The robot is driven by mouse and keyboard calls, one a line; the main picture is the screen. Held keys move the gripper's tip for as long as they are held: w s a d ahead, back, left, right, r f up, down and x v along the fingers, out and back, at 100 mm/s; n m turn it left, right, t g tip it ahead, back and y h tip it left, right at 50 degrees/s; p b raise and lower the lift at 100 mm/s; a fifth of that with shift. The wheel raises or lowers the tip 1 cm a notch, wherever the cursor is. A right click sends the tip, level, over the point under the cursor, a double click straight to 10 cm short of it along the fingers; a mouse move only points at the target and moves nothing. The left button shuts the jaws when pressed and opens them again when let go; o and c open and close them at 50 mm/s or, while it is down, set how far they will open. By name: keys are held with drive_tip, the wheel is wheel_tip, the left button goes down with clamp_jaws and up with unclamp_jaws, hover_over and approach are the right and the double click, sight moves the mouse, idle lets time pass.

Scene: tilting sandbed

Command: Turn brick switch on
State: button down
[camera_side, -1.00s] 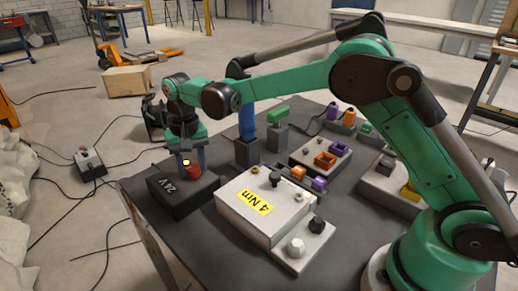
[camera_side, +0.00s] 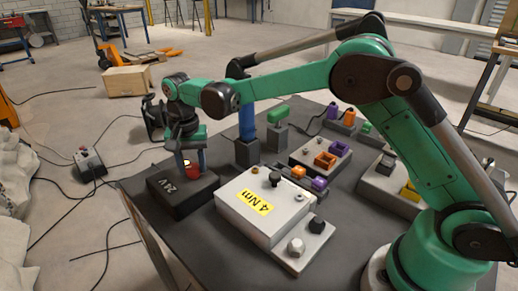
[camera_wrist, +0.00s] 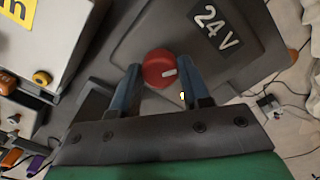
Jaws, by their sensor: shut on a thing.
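The switch is a red round knob (camera_wrist: 159,70) with a white mark, on top of a dark box (camera_side: 170,201) labelled 24V, at the table's left corner in the side view. In the wrist view the white mark points right. My gripper (camera_wrist: 160,76) reaches down over the box, with its two blue fingers on either side of the knob. The fingers are shut on the knob, which also shows in the side view (camera_side: 193,172). In the side view the fingers partly hide it.
A white box (camera_side: 240,218) labelled 4 Nm stands right of the dark box. A blue post (camera_side: 247,122) and a green block (camera_side: 279,116) stand behind. The table's left edge is close.

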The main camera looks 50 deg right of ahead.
sight(192, 167)
drive_tip(key=shift+c, duration=2.1)
unclamp_jaws()
drive_tip(key=shift+r, duration=2.85)
drive_tip(key=shift+s+d+r, duration=0.15)
drive_tip(key=shift+r, duration=0.1)
drive_tip(key=s+d+n+t, duration=0.3)
drive_tip(key=s+d, duration=0.1)
drive_tip(key=s, duration=0.4)
drive_tip(key=s+d+r+n+t, duration=0.1)
drive_tip(key=s+d+n+t, duration=0.3)
drive_tip(key=s, duration=0.5)
drive_tip(key=shift+r+n, duration=0.2)
drive_tip(key=shift+n, duration=0.1)
